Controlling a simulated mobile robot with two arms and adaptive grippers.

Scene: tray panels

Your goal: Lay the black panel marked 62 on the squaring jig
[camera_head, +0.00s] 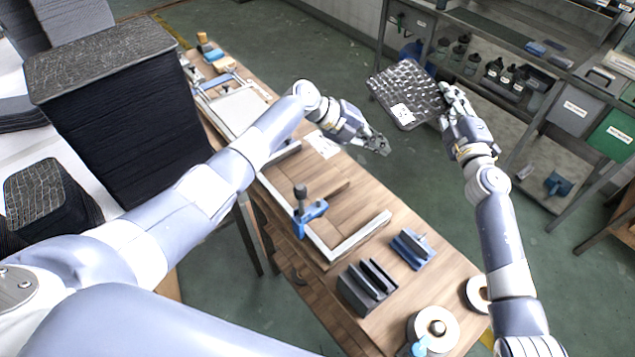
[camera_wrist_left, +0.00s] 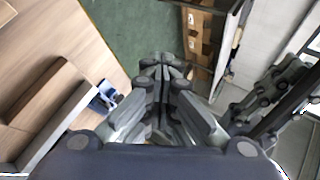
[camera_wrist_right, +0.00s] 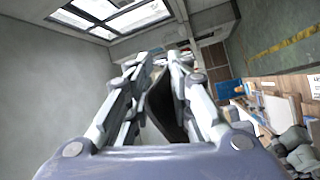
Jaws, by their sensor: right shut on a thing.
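A black panel (camera_head: 397,88) with a grid-like face and a white label hangs tilted in the air at the upper right, beyond the table. The label's number is too small to read. My right gripper (camera_head: 447,97) is shut on the panel's right edge; in the right wrist view a dark strip of the panel (camera_wrist_right: 163,105) shows between the fingers. The squaring jig appears to be the pale-railed corner frame (camera_head: 363,236) on the wooden table, with no panel on it. My left gripper (camera_head: 380,145) is empty, its fingertips together in the left wrist view (camera_wrist_left: 163,62), above the table's right edge.
A blue clamp (camera_head: 309,212) stands on the frame's near rail. A dark slotted block (camera_head: 367,287), a blue block (camera_head: 412,248) and white rolls (camera_head: 433,328) occupy the table's near end. Stacks of dark panels (camera_head: 120,110) rise at left. Shelving (camera_head: 520,95) stands behind the held panel.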

